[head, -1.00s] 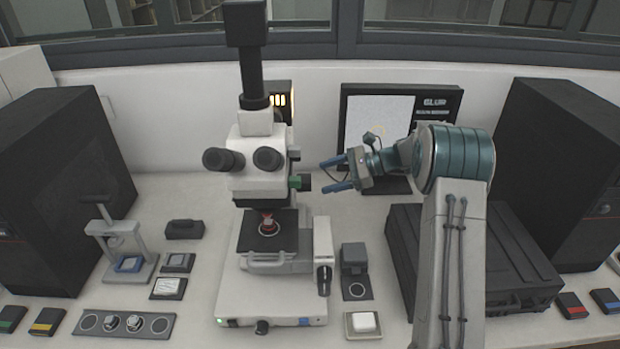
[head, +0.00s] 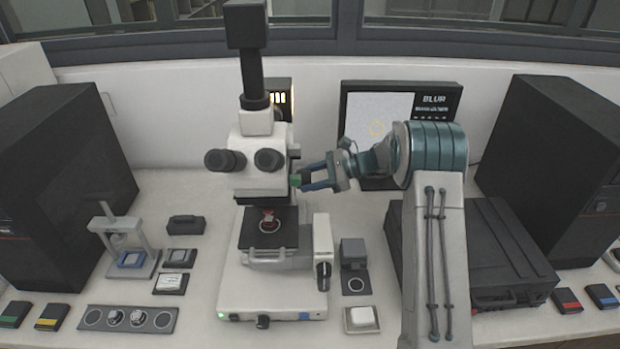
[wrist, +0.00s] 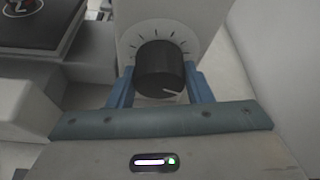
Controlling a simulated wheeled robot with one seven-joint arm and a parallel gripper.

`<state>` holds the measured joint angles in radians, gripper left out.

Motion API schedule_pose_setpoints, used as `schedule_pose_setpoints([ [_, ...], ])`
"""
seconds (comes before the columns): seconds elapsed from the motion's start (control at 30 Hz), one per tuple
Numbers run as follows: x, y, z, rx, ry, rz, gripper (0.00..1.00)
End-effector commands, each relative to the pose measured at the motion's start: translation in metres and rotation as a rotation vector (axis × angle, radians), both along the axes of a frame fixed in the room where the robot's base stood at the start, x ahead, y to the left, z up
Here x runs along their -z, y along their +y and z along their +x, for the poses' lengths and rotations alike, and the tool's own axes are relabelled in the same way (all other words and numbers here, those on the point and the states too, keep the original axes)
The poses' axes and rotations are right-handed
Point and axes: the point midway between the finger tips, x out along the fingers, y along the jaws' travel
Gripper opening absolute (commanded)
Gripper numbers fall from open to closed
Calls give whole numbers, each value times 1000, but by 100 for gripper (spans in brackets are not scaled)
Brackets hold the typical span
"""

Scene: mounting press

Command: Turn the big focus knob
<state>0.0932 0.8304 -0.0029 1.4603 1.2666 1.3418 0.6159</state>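In the wrist view a black ribbed knob (wrist: 160,68) with a white pointer line sits before a pale plate with dial marks. It shows between the two blue fingers of my gripper (wrist: 162,85); I cannot tell whether they touch it. Another black knob (head: 322,276) stands lower, right of the stage. I cannot tell for sure which head-view knob the wrist view shows.
The microscope stage (head: 250,238) lies left of and below my gripper. A monitor (head: 375,110) reading BLUR stands behind my arm. A black case (head: 500,250) is at right. A small dark block (head: 353,252) and a white dish (head: 361,320) stand right of the microscope base.

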Motion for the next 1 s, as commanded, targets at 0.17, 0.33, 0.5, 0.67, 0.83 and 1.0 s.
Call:
schedule_pose_setpoints([
  [0.17,1,0,0,0,-15,0,23],
  [0.33,4,0,0,0,-72,1,23],
  [0.5,7,-1,-1,1,-166,1,23],
  [0.67,7,-1,-1,0,-268,1,23],
  [0.83,7,-1,-2,-1,-366,1,23],
  [1.0,6,0,-2,0,-444,1,23],
])
